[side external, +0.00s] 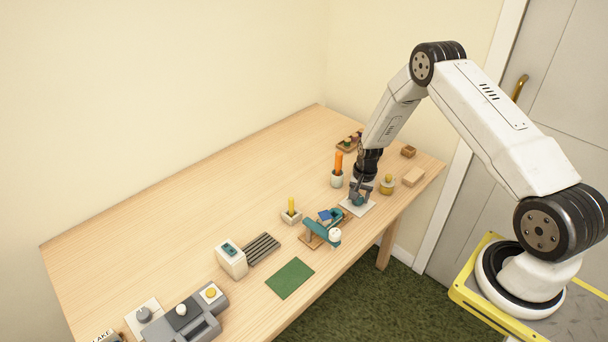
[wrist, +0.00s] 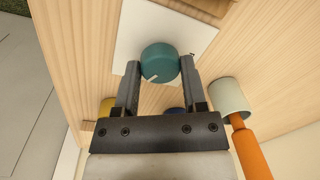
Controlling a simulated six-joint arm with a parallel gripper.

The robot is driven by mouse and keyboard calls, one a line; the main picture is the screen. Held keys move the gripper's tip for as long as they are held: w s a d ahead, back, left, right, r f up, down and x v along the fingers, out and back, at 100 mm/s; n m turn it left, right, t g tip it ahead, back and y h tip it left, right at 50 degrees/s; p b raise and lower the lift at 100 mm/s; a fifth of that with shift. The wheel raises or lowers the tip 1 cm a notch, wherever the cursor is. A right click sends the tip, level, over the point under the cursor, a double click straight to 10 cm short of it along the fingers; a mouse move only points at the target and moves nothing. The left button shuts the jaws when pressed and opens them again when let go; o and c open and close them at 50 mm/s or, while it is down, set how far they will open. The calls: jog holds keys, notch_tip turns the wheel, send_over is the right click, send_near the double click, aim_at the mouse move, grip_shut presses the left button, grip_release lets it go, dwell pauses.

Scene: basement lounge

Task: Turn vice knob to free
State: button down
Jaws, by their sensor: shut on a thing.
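A round teal knob (wrist: 160,62) with a white pointer line sits on a square white plate (wrist: 137,30) on the table. The pointer aims toward the lower left in the wrist view. My gripper (side external: 358,196) points down over this plate, and its two fingers are shut on the knob from both sides. A small dark mark on the plate shows beside the right finger; any lettering is unreadable. A teal vice (side external: 319,229) with a white round end stands on a wooden base to the left of the plate in the side view, with a blue block (side external: 324,216) at it.
A white cup (side external: 337,180) with an orange-handled item (side external: 338,162) stands close beside my gripper. A yellow-topped pot (side external: 387,184) is on the other side. A green mat (side external: 290,278) and grey device (side external: 190,318) are farther left. The back-left tabletop is clear.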

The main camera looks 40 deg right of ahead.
jog(key=n, duration=0.5)
jog(key=shift+n, duration=0.3)
jog(key=n, duration=0.6)
jog(key=shift+n+g, duration=0.3)
jog(key=shift+g, duration=0.1)
jog(key=n, duration=1.1)
jog(key=shift+g, duration=0.3)
jog(key=shift+n, duration=0.3)
jog(key=shift+c, duration=0.7)
grip_release()
jog(key=shift+w, duration=0.1)
